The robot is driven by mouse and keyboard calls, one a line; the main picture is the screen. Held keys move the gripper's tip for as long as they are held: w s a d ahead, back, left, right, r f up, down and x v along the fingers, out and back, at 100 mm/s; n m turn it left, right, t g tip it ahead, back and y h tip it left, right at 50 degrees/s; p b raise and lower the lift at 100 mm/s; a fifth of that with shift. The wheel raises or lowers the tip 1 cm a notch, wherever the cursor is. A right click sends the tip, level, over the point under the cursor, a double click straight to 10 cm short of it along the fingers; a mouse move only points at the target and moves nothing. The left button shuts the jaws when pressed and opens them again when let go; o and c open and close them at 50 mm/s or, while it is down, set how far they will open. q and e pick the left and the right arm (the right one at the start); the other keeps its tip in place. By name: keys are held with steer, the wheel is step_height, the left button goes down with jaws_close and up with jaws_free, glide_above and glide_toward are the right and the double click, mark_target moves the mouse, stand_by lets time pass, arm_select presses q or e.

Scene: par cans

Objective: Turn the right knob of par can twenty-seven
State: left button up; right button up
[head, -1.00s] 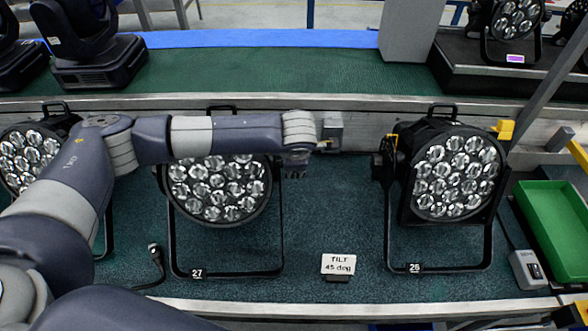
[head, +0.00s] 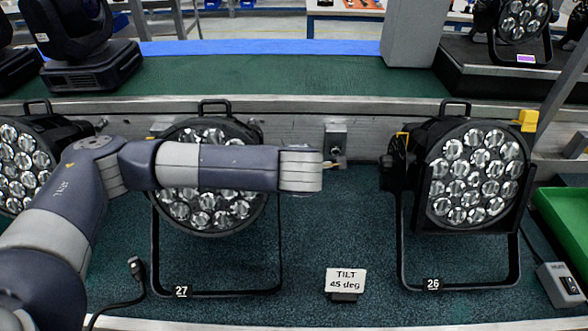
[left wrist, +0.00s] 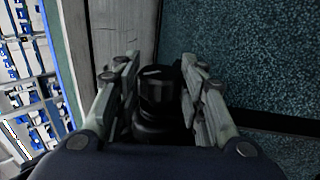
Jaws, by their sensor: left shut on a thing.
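Par can twenty-seven (head: 203,213) stands left of centre in the head view, a black lamp in a yoke labelled 27. My left arm crosses in front of its face and hides its middle. The arm ends just right of the can. In the left wrist view a dark round knob (left wrist: 157,88) with a ridged cap sits between the fingers of my left gripper (left wrist: 160,64). The gripper is shut on this knob. The knob and gripper are hidden in the head view behind the arm's end. My right gripper is not seen.
Par can twenty-six (head: 473,185) stands to the right. A "TILT 45 deg" card (head: 345,282) stands on the dark mat between the cans. Another par can (head: 20,165) is at the left edge. A cable (head: 137,275) lies left of the yoke. A green tray (head: 565,235) is at right.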

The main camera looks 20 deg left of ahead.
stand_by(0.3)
arm_select(q)
steer(key=o, duration=1.1)
steer(key=shift+v, duration=6.05)
